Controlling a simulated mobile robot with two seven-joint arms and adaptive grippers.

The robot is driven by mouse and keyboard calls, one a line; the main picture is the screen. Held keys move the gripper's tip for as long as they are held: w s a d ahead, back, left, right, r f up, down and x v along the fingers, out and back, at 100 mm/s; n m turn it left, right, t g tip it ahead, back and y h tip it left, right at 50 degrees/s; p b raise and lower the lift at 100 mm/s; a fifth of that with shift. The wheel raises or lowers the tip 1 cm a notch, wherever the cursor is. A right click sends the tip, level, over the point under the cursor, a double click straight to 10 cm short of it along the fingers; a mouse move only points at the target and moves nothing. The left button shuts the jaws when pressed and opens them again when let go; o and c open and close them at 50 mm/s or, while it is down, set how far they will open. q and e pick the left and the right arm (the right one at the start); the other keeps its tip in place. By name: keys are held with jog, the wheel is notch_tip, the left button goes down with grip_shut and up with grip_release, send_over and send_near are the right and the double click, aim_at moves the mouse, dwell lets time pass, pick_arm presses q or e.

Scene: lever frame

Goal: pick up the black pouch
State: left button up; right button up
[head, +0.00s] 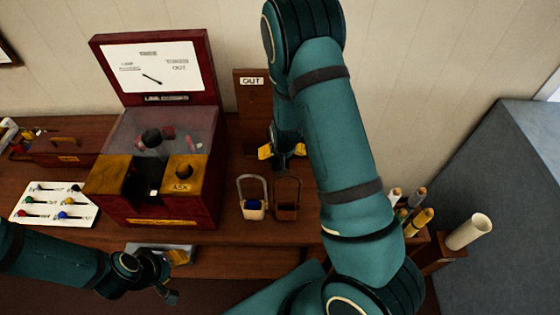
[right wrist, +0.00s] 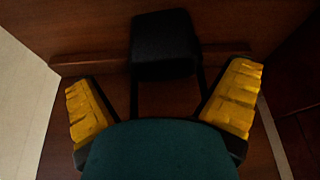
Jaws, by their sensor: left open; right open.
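The black pouch (right wrist: 165,45) shows in the right wrist view as a dark block against brown wood, with two thin dark strips running down from it. My right gripper (right wrist: 162,105) is open, its yellow pads on either side below the pouch in the picture, with nothing between them. In the head view my right gripper (head: 282,151) is in front of the wooden OUT holder (head: 251,100). I cannot make out the pouch there. My left gripper (head: 172,277) is open and empty at the table's front edge, low on the left.
A red box (head: 200,195) with a raised dial lid (head: 150,75) stands left of the holder. A card of coloured levers (head: 55,203) lies left. Rolled tubes (head: 468,232) stand right, beside a grey panel (head: 500,190).

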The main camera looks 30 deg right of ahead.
jog(key=shift+w+d+f, duration=0.1)
jog(key=shift+f, duration=0.35)
jog(key=shift+w+f, duration=0.3)
jog(key=shift+f, duration=0.05)
jog(key=shift+s+r, duration=0.1)
jog(key=c, duration=1.4)
jog(key=shift+r, duration=0.5)
notch_tip(320, 180, up, 3)
jog(key=shift+f, duration=0.1)
jog(key=s+d+b, duration=0.1)
jog(key=s+d, duration=0.2)
jog(key=d, duration=0.2)
jog(key=s+d+b, duration=0.1)
jog(key=s+d, duration=0.2)
jog(key=d, duration=0.2)
jog(key=s+d+b, duration=0.1)
jog(key=s+d, duration=0.2)
jog(key=d, duration=0.2)
jog(key=shift+s+d+f, duration=0.15)
jog(key=shift+d, duration=0.05)
